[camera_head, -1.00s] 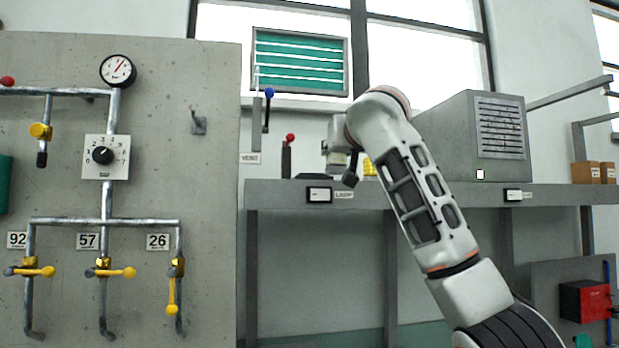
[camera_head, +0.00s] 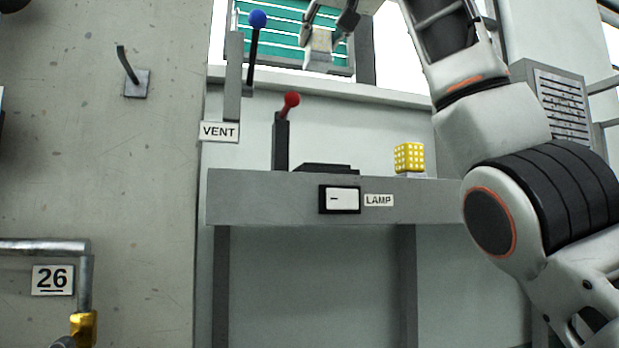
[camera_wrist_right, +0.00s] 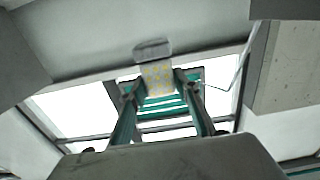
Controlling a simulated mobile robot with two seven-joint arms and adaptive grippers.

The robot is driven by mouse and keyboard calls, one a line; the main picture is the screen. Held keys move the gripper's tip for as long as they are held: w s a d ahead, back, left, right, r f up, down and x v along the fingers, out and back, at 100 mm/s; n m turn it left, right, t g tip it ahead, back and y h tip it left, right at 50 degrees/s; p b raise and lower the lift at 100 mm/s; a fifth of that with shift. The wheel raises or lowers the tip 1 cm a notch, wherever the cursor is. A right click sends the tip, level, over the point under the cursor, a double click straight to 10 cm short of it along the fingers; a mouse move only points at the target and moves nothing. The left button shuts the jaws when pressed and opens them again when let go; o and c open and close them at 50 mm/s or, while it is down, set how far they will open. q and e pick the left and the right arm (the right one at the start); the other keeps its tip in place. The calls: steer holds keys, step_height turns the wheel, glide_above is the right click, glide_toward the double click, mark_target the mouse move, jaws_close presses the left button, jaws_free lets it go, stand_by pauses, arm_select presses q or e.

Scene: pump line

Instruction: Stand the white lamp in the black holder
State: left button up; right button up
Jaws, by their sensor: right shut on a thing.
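My right gripper (camera_head: 326,30) is at the top of the head view, shut on the white lamp (camera_head: 318,46), a small pale block with a grey end pointing down. The lamp also shows between the right fingertips (camera_wrist_right: 157,84) in the right wrist view, with a yellowish dotted pattern on its face (camera_wrist_right: 158,77). The gripper holds it well above the shelf. The black holder (camera_head: 325,168) is a low, flat black piece on the shelf, below the lamp and apart from it. My left gripper is not in view.
A yellow lattice cube (camera_head: 409,157) stands on the shelf (camera_head: 270,199) right of the holder. A red-knobbed lever (camera_head: 282,140) rises close left of the holder, and a blue-knobbed lever (camera_head: 254,55) is higher.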

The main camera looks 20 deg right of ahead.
mark_target(323, 71)
steer(key=shift+f, duration=0.2)
steer(key=f+b, duration=0.3)
steer(key=f, duration=0.4)
steer(key=shift+s, duration=0.2)
step_height(323, 71, down, 9)
steer(key=shift+f+b, duration=0.1)
steer(key=shift+b, duration=0.95)
step_height(323, 71, down, 3)
steer(key=shift+d, duration=0.1)
steer(key=shift+s, duration=0.1)
steer(key=shift+b, duration=0.3)
